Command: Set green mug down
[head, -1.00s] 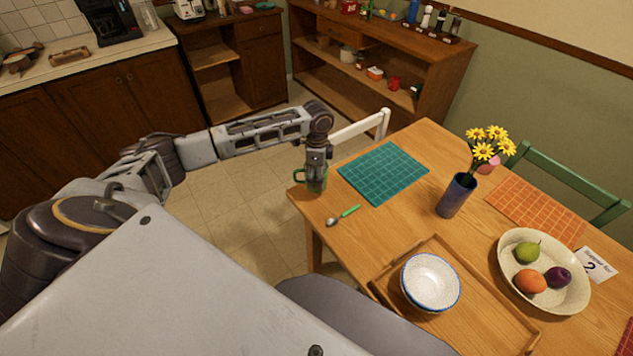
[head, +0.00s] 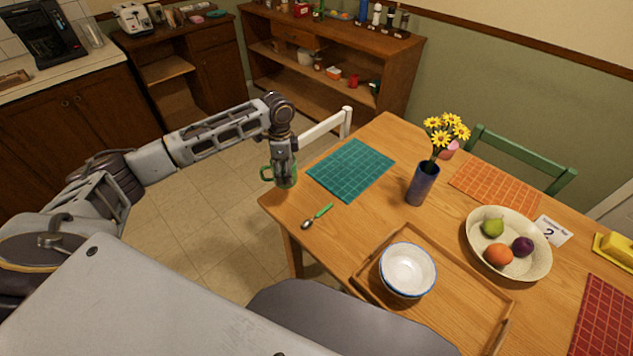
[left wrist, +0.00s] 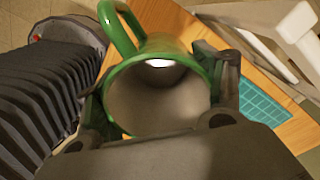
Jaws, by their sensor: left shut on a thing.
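The green mug (head: 268,174) is at the left corner of the wooden table (head: 330,222) in the head view, partly hidden by my left gripper (head: 284,172). In the left wrist view the mug (left wrist: 125,55) fills the middle, its pale inside facing the camera and its handle at the upper left. My left gripper (left wrist: 160,100) has a finger on each side of the mug and is shut on it. I cannot tell whether the mug's base touches the table. My right gripper is not in view.
A teal placemat (head: 351,170) lies just right of the mug. A green-handled spoon (head: 317,216) lies in front of it. A blue vase (head: 422,184) and a fruit bowl (head: 508,243) stand farther right. A white chair (head: 325,127) is behind.

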